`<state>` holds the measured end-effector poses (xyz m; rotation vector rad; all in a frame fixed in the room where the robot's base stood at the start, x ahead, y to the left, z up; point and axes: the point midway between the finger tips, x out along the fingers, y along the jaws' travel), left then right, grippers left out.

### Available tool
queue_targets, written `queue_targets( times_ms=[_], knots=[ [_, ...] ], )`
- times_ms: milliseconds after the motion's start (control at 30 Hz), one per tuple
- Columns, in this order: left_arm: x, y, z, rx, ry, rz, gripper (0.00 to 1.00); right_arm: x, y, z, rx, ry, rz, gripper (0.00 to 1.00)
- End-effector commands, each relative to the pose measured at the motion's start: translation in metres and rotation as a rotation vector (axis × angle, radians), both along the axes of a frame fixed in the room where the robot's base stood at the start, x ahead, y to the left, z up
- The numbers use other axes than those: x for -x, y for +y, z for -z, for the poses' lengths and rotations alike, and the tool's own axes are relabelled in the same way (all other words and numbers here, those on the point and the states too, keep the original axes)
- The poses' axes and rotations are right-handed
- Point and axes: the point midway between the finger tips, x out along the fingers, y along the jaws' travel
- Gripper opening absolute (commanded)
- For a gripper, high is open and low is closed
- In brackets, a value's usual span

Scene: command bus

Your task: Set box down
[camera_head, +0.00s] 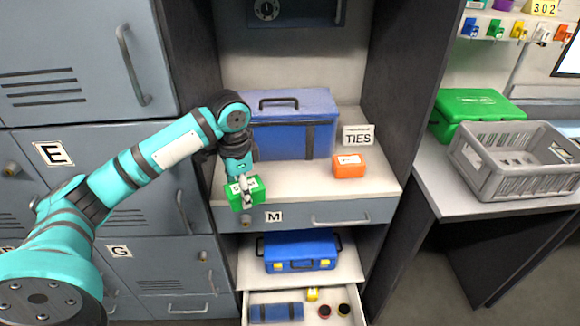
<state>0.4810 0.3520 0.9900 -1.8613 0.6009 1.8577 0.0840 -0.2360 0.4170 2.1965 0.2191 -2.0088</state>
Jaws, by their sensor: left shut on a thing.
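My left gripper (243,190) is shut on a small green box (233,196) with a white label. It holds the box at the front edge of the white shelf (310,185), above the drawer marked M. I cannot tell whether the box touches the shelf. A similar orange box (349,166) with a white label sits on the shelf to the right. My right gripper is not in view.
A blue case (290,125) stands at the back of the shelf, beside a "TIES" sign (358,135). A blue toolbox (298,250) sits on the level below, above an open drawer (330,297). A grey crate (515,160) and a green case (480,103) stand on the right counter.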

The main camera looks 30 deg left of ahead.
Motion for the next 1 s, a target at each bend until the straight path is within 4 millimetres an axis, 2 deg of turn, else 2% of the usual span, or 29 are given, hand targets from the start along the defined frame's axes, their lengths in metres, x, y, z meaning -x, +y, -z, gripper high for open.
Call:
queue_targets(
  times_ms=[200,500,833,1000],
  knots=[
    [-0.058,0.001,0.002,0.004,-0.001,-0.003,0.15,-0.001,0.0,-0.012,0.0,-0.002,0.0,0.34],
    [-0.121,0.005,0.008,0.001,-0.001,-0.002,0.15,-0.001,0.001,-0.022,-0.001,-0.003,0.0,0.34],
    [-0.145,0.007,0.012,0.001,-0.001,-0.001,0.15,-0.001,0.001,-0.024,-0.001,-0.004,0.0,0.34],
    [-0.143,0.007,0.039,-0.001,0.003,-0.001,0.15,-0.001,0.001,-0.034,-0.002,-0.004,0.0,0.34]
  ],
)
